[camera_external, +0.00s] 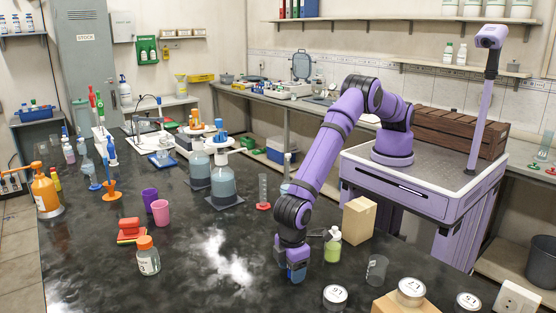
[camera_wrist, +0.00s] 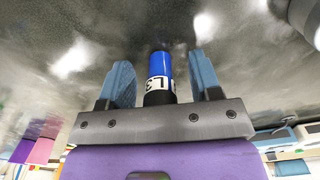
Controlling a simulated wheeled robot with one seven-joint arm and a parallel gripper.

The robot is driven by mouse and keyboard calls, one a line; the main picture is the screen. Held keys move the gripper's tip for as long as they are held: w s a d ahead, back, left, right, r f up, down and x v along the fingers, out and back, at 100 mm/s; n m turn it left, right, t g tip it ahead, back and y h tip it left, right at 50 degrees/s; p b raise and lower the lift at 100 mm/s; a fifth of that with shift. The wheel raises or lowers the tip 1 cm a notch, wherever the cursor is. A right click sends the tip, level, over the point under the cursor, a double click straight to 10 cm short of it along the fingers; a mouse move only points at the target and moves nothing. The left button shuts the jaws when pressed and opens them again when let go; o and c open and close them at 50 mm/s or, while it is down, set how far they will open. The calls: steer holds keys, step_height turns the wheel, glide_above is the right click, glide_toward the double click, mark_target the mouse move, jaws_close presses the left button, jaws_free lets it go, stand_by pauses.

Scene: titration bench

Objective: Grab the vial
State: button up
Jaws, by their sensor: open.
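The vial (camera_wrist: 160,66) has a blue cap, a dark body and a white label with black characters. In the wrist view it lies between the two blue fingers of my gripper (camera_wrist: 163,80), with a visible gap on each side. The fingers are open and do not appear to touch it. In the external view my gripper (camera_external: 297,272) points down, low over the dark bench top. The vial cannot be told apart there from the blue fingers.
A green-and-white bottle (camera_external: 332,245) stands close right of my gripper, with a wooden block (camera_external: 358,220) behind it. A clear beaker (camera_external: 376,270) and a white-lidded jar (camera_external: 335,296) are nearby on the right.

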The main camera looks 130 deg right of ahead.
steer(key=c, duration=1)
steer(key=shift+r, duration=0.1)
